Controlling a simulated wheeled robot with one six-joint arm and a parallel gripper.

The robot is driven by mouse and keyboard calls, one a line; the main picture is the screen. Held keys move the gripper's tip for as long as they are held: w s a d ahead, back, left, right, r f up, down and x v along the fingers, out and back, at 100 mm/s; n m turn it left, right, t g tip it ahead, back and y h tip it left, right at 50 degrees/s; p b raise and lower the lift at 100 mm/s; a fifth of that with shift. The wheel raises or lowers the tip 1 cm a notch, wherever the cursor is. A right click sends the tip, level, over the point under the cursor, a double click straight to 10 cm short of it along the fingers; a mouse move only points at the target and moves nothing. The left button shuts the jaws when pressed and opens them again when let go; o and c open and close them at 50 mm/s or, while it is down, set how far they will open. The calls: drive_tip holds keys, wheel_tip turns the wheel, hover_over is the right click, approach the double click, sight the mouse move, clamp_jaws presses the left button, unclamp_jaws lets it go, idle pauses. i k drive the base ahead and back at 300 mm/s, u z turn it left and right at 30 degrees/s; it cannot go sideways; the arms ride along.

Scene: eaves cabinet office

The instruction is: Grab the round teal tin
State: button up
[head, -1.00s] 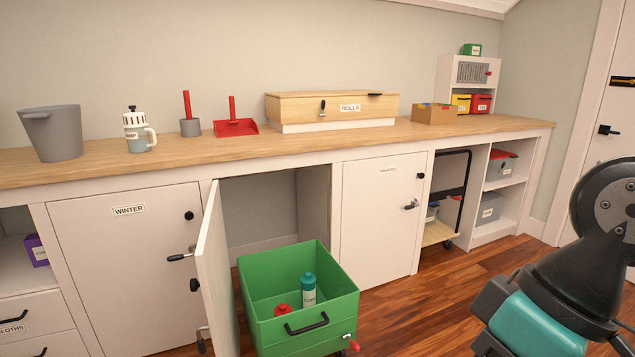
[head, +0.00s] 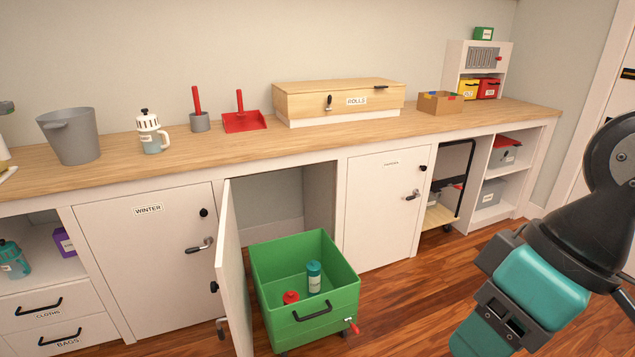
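I cannot make out a round teal tin in the head view. A teal bottle with a white label (head: 314,278) stands upright inside the green bin (head: 316,322), beside a small red-topped thing (head: 291,297). Another teal container with a pale label (head: 13,261) is on the open shelf at the far left, partly cut off by the picture edge. My arm shows at the right, with its far end running out of the bottom of the picture. My gripper's fingers are not in view.
Wooden floor is clear at right.

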sight(314, 267)
drive_tip(key=u, duration=0.7)
drive_tip(key=i, duration=1.45)
drive_tip(key=z, duration=0.4)
